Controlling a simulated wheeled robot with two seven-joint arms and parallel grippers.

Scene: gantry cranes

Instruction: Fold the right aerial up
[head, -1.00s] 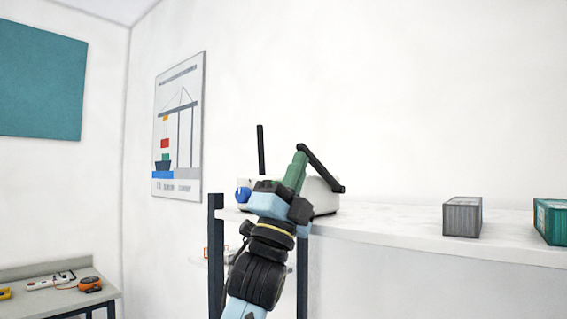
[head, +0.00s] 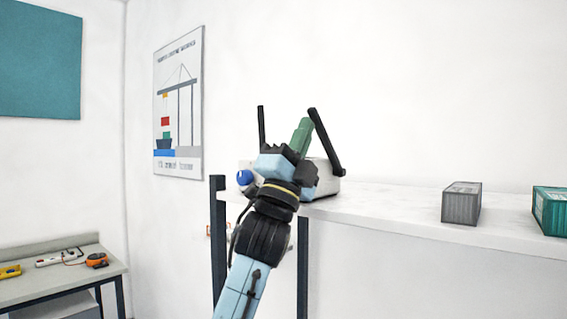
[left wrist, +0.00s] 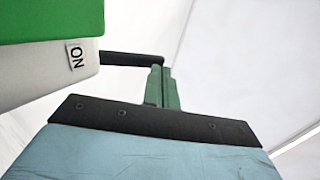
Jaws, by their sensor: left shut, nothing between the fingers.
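A white box-like device (head: 325,180) stands on the shelf, partly hidden behind my left gripper. Its left aerial (head: 261,127) is black and nearly upright. Its right aerial (head: 327,145) is black and leans left, rising from the device's right end. My left gripper (head: 306,122) has green fingers, shut and empty, pointing up just left of the right aerial's upper part. In the left wrist view a black bar (left wrist: 130,59), apparently an aerial, reaches the shut green fingertips (left wrist: 157,70); whether they touch is unclear. My right gripper is not in view.
The white shelf (head: 390,204) extends right, with a grey container (head: 461,203) and a green container (head: 552,211) on it. A blue ball-like part (head: 244,178) shows beside my wrist. A bench (head: 60,285) with small tools stands at lower left.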

